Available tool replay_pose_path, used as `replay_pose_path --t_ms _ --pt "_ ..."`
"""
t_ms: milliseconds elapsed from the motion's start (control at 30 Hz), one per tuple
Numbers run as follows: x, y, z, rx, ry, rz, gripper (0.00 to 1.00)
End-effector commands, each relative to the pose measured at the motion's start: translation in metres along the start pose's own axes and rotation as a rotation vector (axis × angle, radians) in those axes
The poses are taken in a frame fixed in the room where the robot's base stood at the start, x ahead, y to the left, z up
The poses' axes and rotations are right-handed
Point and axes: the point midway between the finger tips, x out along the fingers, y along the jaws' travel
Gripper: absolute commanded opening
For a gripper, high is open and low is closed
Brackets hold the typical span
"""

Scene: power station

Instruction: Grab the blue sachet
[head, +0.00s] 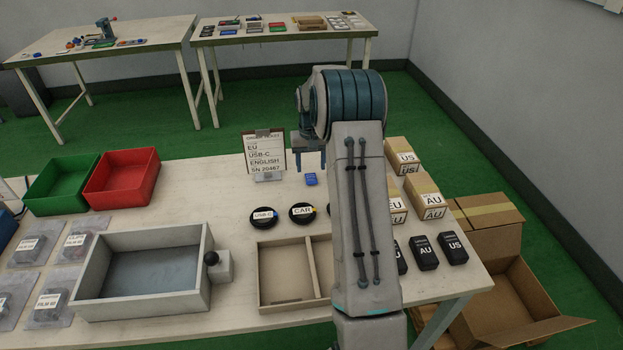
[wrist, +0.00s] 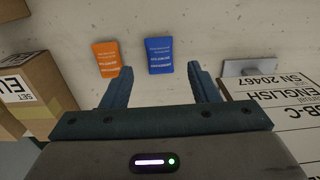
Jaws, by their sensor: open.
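The blue sachet (wrist: 159,55) lies flat on the table in the wrist view, with white print on it. It also shows in the head view (head: 311,180) as a small blue patch just below my gripper. My gripper (wrist: 160,80) is open and empty, and its two fingers point toward the sachet from either side of its line. The sachet lies just beyond the fingertips, between them in the picture. In the head view my gripper (head: 310,160) is partly hidden by my arm.
An orange sachet (wrist: 107,58) lies left of the blue one, near the left fingertip. A order card (head: 265,152) on a stand is close on the left in the head view. Boxes marked EU (wrist: 22,85) and AU (head: 428,196) stand to the other side.

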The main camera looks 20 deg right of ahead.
Motion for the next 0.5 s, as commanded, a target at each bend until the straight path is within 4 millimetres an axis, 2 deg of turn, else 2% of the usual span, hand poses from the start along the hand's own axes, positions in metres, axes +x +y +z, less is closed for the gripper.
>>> replay_pose_path --t_ms 200,500 --pt "0.033 0.0 0.001 0.0 -0.003 -0.001 0.55" --pt "0.04 0.0 0.0 0.0 -0.001 -0.001 0.55"
